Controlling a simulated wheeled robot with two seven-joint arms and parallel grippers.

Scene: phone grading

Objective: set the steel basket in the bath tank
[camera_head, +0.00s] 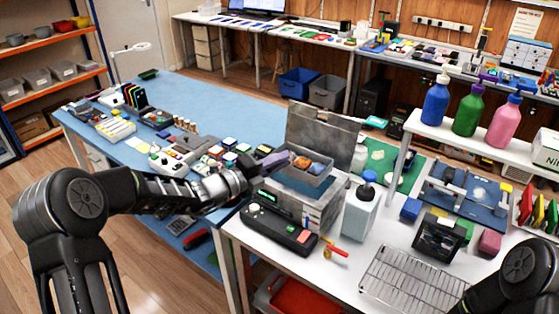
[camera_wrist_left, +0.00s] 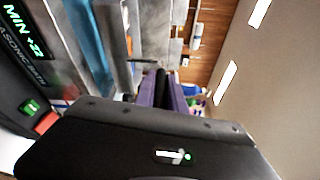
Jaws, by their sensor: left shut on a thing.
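The steel basket (camera_head: 318,180) is a small grey tray with orange and blue items inside. My left gripper (camera_head: 276,162), with purple fingers, is shut on its left side and holds it over the open bath tank (camera_head: 325,212). Bluish tank interior shows below the basket, which appears raised above the rim; the exact gap is hard to tell. The tank's grey lid (camera_head: 322,135) stands open behind. In the left wrist view the purple fingers (camera_wrist_left: 163,92) point away from the camera, and the tank's display panel (camera_wrist_left: 25,45) is at the left. My right gripper is out of frame.
A white bottle with a blue cap (camera_head: 362,208) stands close right of the tank. A red-and-yellow tool (camera_head: 335,250) and a wire rack (camera_head: 412,283) lie in front on the white table. Small coloured blocks (camera_head: 232,157) crowd the blue table to the left.

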